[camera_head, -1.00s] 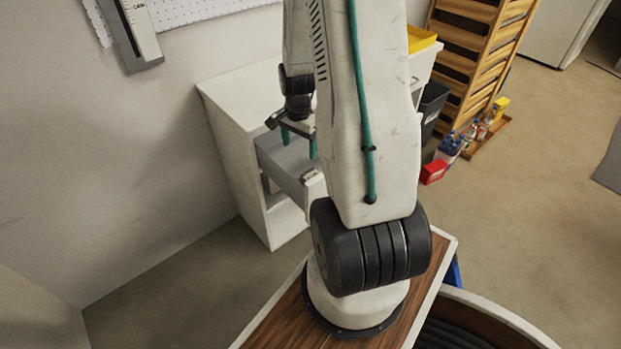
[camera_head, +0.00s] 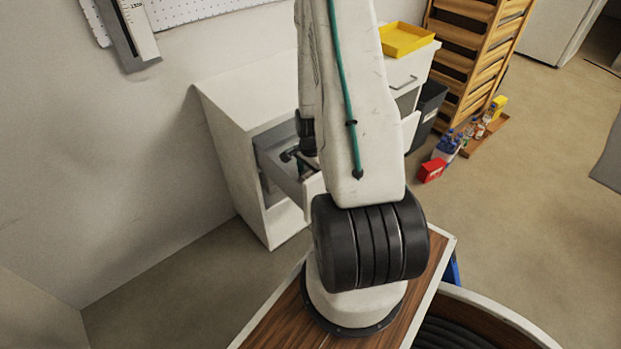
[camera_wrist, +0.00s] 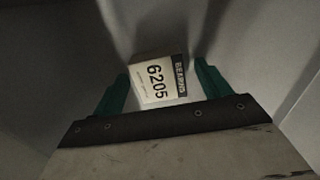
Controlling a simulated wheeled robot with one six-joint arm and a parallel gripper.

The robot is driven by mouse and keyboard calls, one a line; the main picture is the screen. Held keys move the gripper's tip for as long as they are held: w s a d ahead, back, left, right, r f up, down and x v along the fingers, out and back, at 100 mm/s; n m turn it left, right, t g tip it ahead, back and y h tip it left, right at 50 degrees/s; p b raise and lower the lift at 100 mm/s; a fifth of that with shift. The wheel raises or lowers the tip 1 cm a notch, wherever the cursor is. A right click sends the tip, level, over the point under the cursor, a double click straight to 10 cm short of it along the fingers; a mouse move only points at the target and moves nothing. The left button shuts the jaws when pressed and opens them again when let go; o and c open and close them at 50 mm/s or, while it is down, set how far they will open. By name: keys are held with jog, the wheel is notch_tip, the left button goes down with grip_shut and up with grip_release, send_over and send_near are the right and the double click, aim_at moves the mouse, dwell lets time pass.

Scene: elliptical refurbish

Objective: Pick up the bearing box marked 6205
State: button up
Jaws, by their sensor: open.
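The bearing box (camera_wrist: 160,80) shows in the wrist view. It is a small white and tan box with a dark band reading BEARING and the number 6205. My gripper (camera_wrist: 160,82) is open, with one green finger on each side of the box. I cannot tell whether the fingers touch it. In the head view my gripper (camera_head: 303,163) is down at the pulled-out grey drawer (camera_head: 275,160) of the white cabinet (camera_head: 225,115). My arm hides much of the drawer, and the box is not visible there.
Pale drawer walls rise close around the gripper in the wrist view. A yellow tray (camera_head: 405,40) sits on the unit to the right. A dark bin (camera_head: 428,112), a red box (camera_head: 431,170) and several bottles stand on the floor further right.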

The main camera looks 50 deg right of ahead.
jog(key=c, duration=1.1)
jog(key=shift+r, duration=0.1)
